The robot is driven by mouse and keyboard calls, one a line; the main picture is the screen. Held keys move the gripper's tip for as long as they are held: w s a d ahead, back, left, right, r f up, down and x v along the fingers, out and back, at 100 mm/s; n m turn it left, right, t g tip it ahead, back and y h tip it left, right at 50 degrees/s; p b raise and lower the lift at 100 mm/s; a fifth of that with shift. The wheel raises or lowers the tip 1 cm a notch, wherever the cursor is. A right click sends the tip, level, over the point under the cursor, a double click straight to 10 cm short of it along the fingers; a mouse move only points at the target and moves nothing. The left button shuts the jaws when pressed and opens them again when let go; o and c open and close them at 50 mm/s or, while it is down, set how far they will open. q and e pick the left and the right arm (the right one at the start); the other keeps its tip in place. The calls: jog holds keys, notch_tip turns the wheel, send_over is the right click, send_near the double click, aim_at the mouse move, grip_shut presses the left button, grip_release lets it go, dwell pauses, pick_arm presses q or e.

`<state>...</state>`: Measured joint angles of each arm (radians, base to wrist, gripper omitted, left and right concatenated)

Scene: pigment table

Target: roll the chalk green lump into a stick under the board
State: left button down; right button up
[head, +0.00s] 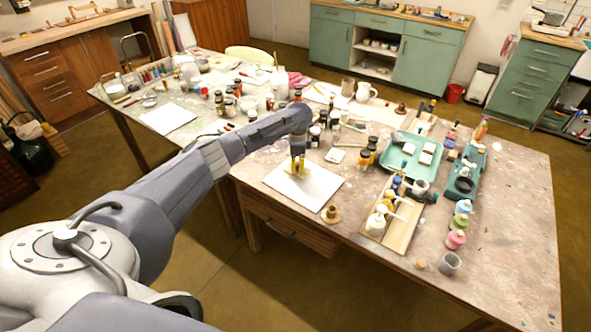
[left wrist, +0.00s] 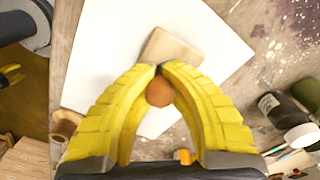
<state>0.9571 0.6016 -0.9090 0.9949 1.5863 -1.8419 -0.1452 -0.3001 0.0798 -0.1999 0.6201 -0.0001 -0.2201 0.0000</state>
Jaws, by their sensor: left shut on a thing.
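My left gripper (head: 297,167) is over the white sheet (head: 318,190) at the table's near edge. In the left wrist view its yellow fingers (left wrist: 160,72) are shut on the round brown knob (left wrist: 160,93) of the board. A tan wooden corner of the board (left wrist: 173,47) shows beyond the fingertips, over the sheet (left wrist: 100,55). I cannot tell the board's exact height above it. The chalk green lump is not visible; the board and fingers hide what lies beneath. A yellow piece at the left wrist view's left edge looks like my right gripper (left wrist: 12,76), its opening unclear.
Dark jars (head: 364,160) stand behind the sheet. The table's near edge is close.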

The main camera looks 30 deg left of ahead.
pick_arm(q)
jog(key=shift+w, duration=0.2)
jog(key=shift+s, duration=0.1)
jog(key=shift+s+a, duration=0.1)
jog(key=shift+s, duration=1.25)
jog(key=shift+r, duration=4.05)
jog(key=shift+f, duration=0.15)
jog(key=shift+w+f, duration=0.1)
jog(key=shift+f, duration=3.3)
jog(key=shift+f, duration=0.5)
